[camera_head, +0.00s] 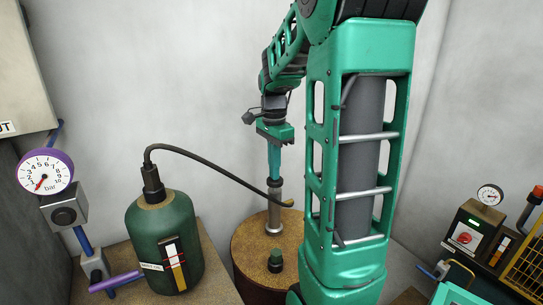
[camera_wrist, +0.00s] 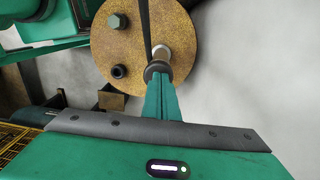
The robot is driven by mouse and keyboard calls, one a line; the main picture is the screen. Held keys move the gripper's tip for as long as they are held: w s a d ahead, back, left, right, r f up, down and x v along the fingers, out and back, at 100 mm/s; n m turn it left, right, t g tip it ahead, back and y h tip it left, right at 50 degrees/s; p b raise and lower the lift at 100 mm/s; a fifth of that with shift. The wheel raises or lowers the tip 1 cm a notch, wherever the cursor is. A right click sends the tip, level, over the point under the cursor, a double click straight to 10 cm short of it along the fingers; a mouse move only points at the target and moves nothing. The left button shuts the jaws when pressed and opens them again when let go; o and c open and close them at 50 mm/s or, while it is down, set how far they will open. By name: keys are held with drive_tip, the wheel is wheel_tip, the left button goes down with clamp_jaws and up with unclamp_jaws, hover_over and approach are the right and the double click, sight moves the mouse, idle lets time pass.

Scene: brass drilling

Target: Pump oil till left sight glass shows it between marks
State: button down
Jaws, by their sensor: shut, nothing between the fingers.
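The dark green oil tank (camera_head: 160,240) stands at the left of the head view. Its sight glass (camera_head: 175,264) is a narrow upright strip on a dark and white plate; the oil level and marks are too small to read. A pump (camera_head: 274,213) with a metal barrel and dark collar stands on a rusty brown drum (camera_head: 250,250); it also shows in the wrist view (camera_wrist: 158,54). My gripper (camera_head: 274,176) points down, shut and empty, with its fingertips (camera_wrist: 158,78) at the pump's top. I cannot tell whether they touch it.
A black hose (camera_head: 210,158) arches from tank to pump. A dark cap (camera_head: 275,261) stands up from the drum top. A purple-rimmed gauge (camera_head: 45,172) is at the left; a red-switch box (camera_head: 468,237) and yellow guard (camera_head: 525,260) are at the right.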

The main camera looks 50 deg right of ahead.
drive_tip(key=shift+s+a+f, duration=0.1)
drive_tip(key=shift+f, duration=0.15)
wheel_tip(320, 180, up, 14)
drive_tip(key=shift+w+r, duration=0.2)
drive_tip(key=shift+w, duration=0.25)
idle(1.6)
